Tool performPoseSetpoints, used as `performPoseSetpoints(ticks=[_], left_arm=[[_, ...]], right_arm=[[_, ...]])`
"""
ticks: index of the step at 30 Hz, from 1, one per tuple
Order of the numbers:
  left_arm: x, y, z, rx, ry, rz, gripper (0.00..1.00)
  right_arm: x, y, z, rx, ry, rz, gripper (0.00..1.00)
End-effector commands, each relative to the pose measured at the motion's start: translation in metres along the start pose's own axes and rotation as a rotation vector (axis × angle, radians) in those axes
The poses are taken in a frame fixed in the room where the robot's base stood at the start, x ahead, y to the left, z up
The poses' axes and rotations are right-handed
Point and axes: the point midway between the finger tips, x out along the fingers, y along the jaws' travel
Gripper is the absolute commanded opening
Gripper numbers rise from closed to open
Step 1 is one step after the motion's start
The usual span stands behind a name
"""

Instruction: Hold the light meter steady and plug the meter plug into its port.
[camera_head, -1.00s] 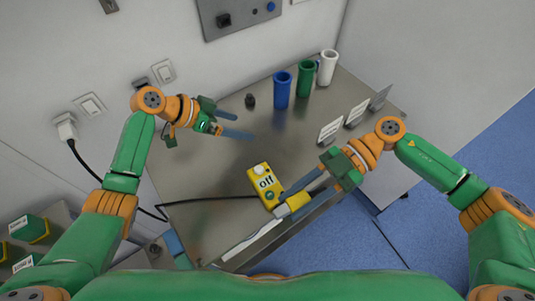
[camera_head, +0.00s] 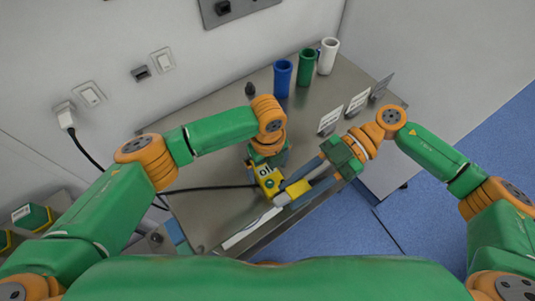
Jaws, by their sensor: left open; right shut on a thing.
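The yellow light meter (camera_head: 270,182) lies on the metal table, its display partly covered by my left gripper. My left gripper (camera_head: 263,168) is over the upper end of the meter, with its open fingers at the meter's sides; whether they touch it is hard to tell. My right gripper (camera_head: 300,190) is shut on a yellow piece, apparently the meter plug (camera_head: 297,189), just right of the meter's lower end. The small gap between plug and meter is too small to judge, and the port is not clearly visible.
A black cable (camera_head: 205,188) runs from the wall socket (camera_head: 64,115) across the table to the meter. Blue (camera_head: 282,80), green (camera_head: 306,68) and white (camera_head: 327,57) cups stand at the back. Label cards (camera_head: 357,103) stand at right. A white strip (camera_head: 250,229) lies along the front edge.

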Motion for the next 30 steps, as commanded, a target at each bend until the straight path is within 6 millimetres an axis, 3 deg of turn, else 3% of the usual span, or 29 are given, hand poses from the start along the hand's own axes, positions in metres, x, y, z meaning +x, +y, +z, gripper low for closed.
performPoseSetpoints(ticks=[4, 11, 14, 22, 23, 30], left_arm=[[0.0122, 0.0002, 0.0, -0.001, 0.0, 0.0, 1.0], [0.0136, 0.0, 0.0001, -0.001, 0.0, -0.001, 1.0], [0.0135, -0.0001, 0.0001, -0.001, 0.0, -0.001, 0.78], [0.0132, -0.0001, 0.0002, -0.002, 0.0, -0.001, 0.06], [0.0132, -0.0001, 0.0002, -0.002, 0.0, -0.001, 0.69], [0.0131, -0.0002, 0.0002, -0.002, 0.0, -0.001, 0.04]], right_arm=[[-0.0001, 0.0, -0.0001, 0.0, 0.0, 0.0, 0.0], [0.0, 0.0, -0.0001, 0.0, 0.0, 0.0, 0.0], [0.0, 0.0, -0.0001, 0.0, 0.0, 0.0, 0.0], [0.0, 0.0, -0.0001, 0.0, 0.0, 0.0, 0.0], [0.0, 0.0, -0.0001, 0.0, 0.0, 0.0, 0.0], [-0.0001, 0.0, -0.0001, 0.0, 0.0, 0.0, 0.0]])
